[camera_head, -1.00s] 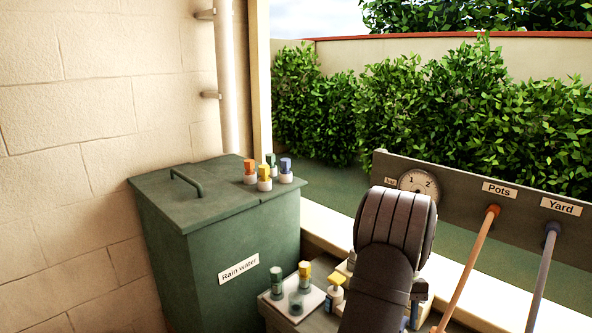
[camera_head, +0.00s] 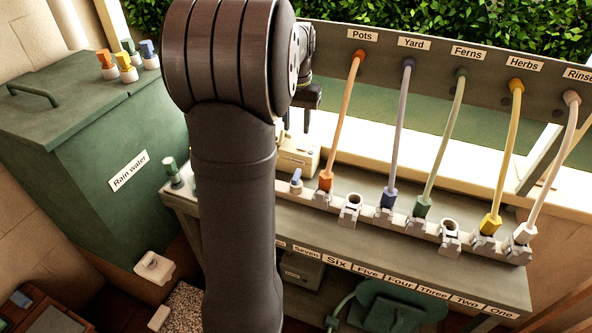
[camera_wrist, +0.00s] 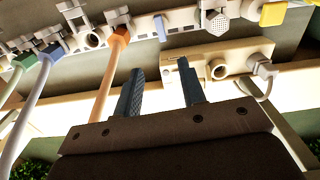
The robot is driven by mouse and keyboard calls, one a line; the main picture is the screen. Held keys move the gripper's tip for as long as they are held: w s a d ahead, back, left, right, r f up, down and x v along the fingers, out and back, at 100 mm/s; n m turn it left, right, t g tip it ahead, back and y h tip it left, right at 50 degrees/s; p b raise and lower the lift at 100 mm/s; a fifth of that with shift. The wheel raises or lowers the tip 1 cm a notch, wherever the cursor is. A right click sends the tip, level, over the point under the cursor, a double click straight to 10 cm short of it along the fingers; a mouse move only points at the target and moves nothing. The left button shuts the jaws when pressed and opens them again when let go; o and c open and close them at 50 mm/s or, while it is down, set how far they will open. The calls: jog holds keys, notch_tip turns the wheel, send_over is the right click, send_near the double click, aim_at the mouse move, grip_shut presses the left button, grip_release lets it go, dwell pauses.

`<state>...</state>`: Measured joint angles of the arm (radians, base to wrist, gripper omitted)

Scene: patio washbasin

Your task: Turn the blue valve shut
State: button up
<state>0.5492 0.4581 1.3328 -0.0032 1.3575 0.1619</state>
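A small blue lever (camera_head: 296,176), which looks like the blue valve, stands on a white base on the bench, just left of the orange hose end. In the wrist view a blue lever (camera_wrist: 160,27) shows near the top, ahead of my fingertips. My gripper (camera_wrist: 160,66) is open, with two dark fingers apart and nothing seen between them. In the head view my gripper (camera_head: 296,128) is above and behind the blue lever, apart from it, partly hidden by my arm. My arm also hides the bench's left part.
An orange hose (camera_head: 343,115) runs down close right of the blue lever. A cream box (camera_head: 299,156) with a port sits just behind it. Several other hoses and white fittings line the bench (camera_head: 400,265) to the right. The rain water bin (camera_head: 110,150) stands left.

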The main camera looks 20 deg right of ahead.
aim_at(296, 174)
notch_tip(296, 174, down, 17)
jog(key=shift+f, duration=0.1)
dwell(0.4)
jog(key=shift+c, duration=0.3)
grip_shut()
